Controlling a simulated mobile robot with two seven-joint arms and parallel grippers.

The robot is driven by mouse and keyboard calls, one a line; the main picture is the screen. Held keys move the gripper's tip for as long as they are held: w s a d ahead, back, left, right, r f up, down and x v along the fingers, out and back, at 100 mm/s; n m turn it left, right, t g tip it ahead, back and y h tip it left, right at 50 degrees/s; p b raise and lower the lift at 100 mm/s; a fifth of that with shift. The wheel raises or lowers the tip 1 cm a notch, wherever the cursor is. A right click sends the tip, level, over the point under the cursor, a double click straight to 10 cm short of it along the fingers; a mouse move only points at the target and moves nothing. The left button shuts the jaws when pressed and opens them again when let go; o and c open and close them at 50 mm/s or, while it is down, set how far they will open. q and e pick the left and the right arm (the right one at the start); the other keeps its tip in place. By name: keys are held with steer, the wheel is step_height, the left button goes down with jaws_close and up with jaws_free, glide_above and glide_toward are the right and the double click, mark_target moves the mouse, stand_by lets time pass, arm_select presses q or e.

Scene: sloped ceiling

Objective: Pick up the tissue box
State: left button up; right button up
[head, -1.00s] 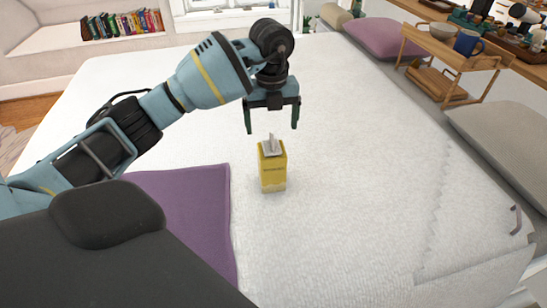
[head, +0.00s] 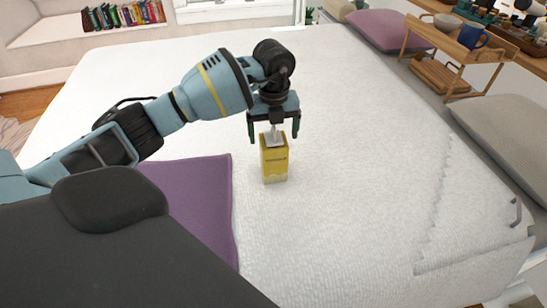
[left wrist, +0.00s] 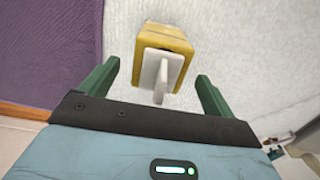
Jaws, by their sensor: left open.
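A yellow tissue box (head: 274,162) with a white tissue sticking out of its top stands upright on the white bed (head: 340,200). My left gripper (head: 274,138) is open and points down just above the box, its green fingers at either side of the tissue. In the left wrist view the tissue box (left wrist: 167,52) lies ahead between the two open fingers (left wrist: 155,82), and its tissue faces the camera. I cannot tell whether the fingers touch the box. My right gripper is not in view.
A purple blanket (head: 195,205) lies left of the box. A wooden tray stand (head: 455,60) with a bowl and a blue mug stands at the upper right. Cushions line the right side. The bed around the box is clear.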

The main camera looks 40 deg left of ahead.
arm_select(q)
steer(key=shift+f, duration=0.8)
steer(key=shift+r, duration=0.1)
steer(key=c, duration=1.9)
